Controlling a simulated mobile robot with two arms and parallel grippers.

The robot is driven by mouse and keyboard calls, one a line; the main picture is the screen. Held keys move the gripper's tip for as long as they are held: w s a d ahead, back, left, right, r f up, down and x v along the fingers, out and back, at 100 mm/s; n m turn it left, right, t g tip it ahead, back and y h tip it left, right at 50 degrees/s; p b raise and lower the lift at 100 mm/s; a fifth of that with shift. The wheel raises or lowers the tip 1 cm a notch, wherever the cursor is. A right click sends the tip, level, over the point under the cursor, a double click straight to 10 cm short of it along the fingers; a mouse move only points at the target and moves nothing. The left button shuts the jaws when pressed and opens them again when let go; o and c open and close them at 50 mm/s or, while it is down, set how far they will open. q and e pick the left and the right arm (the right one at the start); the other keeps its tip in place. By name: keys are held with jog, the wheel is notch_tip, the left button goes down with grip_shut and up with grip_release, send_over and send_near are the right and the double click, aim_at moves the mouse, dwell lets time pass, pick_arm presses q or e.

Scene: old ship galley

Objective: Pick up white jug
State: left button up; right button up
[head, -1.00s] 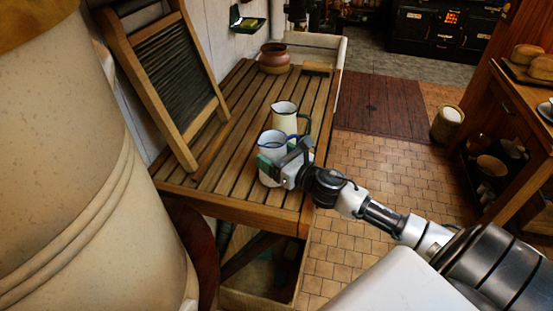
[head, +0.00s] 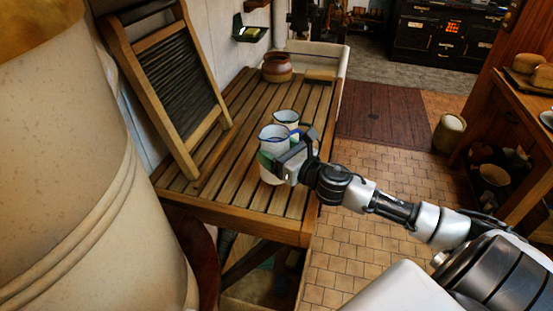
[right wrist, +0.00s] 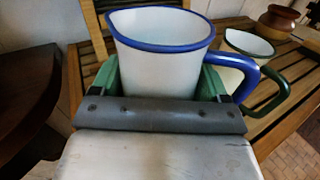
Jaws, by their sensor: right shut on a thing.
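The white jug (head: 272,139) with a blue rim and blue handle is upright over the slatted wooden table (head: 236,212). My right gripper (head: 273,161) is shut on its body; I cannot tell whether its base is clear of the slats. In the right wrist view the white jug (right wrist: 160,58) sits between the green fingers, with its handle to the right. A cream jug (head: 287,117) with a dark green handle stands just behind it, partly hidden; it also shows in the right wrist view (right wrist: 236,75). My left gripper is not in view.
A brown pot (head: 277,68) stands at the table's far end. A washboard (head: 178,85) leans at the left wall. A large cream vessel (head: 80,170) fills the left foreground. Tiled floor (head: 365,240) lies right of the table.

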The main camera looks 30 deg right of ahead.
jog(key=s+d+r+b, duration=0.2)
jog(key=s+d+r, duration=0.2)
jog(key=d, duration=0.6)
jog(key=shift+d+r, duration=0.4)
jog(key=shift+r, duration=1)
jog(key=shift+r, duration=0.1)
jog(key=s+a+p, duration=0.2)
jog(key=s+a, duration=0.3)
jog(key=s, duration=0.1)
jog(key=w+a+f, duration=0.2)
jog(key=w, duration=0.1)
jog(key=w+a+f, duration=0.2)
jog(key=w, duration=0.1)
jog(key=w+a+f+p, duration=0.1)
jog(key=w+f, duration=0.1)
jog(key=w, duration=0.2)
jog(key=shift+a+f, duration=0.3)
jog(key=shift+a, duration=0.1)
jog(key=shift+f, duration=2.1)
